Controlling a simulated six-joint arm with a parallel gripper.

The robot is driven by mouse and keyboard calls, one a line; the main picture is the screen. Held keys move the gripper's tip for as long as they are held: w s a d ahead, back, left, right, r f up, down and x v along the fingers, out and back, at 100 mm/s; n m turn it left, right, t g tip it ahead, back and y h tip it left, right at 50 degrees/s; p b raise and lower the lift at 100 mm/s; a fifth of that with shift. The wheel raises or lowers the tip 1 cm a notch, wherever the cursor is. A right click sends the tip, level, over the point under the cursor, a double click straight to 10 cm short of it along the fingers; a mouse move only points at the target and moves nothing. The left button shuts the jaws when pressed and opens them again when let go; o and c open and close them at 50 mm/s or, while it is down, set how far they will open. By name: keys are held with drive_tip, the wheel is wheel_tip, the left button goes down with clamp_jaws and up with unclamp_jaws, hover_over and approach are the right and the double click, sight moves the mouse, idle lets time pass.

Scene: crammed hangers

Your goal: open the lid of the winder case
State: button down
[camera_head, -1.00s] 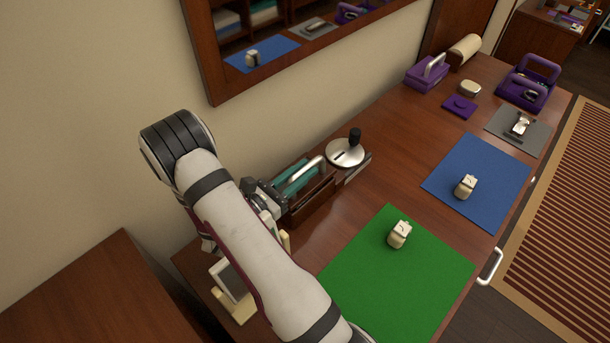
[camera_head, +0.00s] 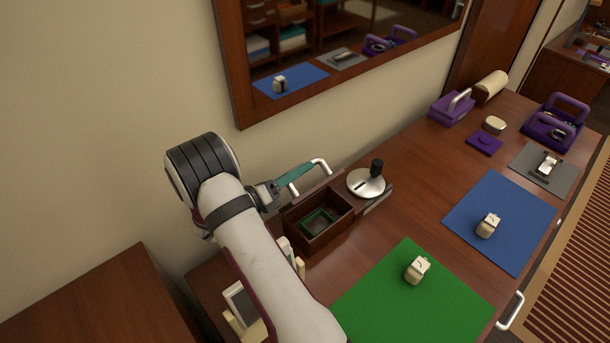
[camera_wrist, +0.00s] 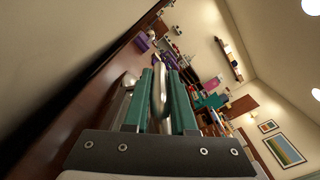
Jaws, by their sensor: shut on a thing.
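The winder case (camera_head: 333,236) is a brown wooden box near the wall, left of centre in the head view. Its inside shows, with a green-edged insert (camera_head: 318,221). The lid (camera_head: 312,191) appears raised at the back of the box; its exact tilt is hard to tell. The lid's silver bar handle (camera_head: 322,165) is up at the wall side. My gripper (camera_head: 306,169), with long teal fingers, is shut on this handle. In the wrist view the silver handle (camera_wrist: 157,95) runs between the two teal fingers of my gripper (camera_wrist: 162,74).
A silver disc with a black knob (camera_head: 367,183) stands close right of the case. A green mat (camera_head: 415,310) with a cream watch (camera_head: 417,269) lies in front, and a blue mat (camera_head: 520,225) farther right. The wall and mirror (camera_head: 233,70) are close behind.

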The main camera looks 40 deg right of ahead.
drive_tip(key=shift+w+f, duration=0.2)
drive_tip(key=shift+w, duration=0.4)
drive_tip(key=shift+f, duration=0.1)
drive_tip(key=c, duration=1)
unclamp_jaws()
drive_tip(key=shift+o, duration=1.2)
drive_tip(key=a, duration=1.5)
drive_tip(key=shift+a, duration=0.4)
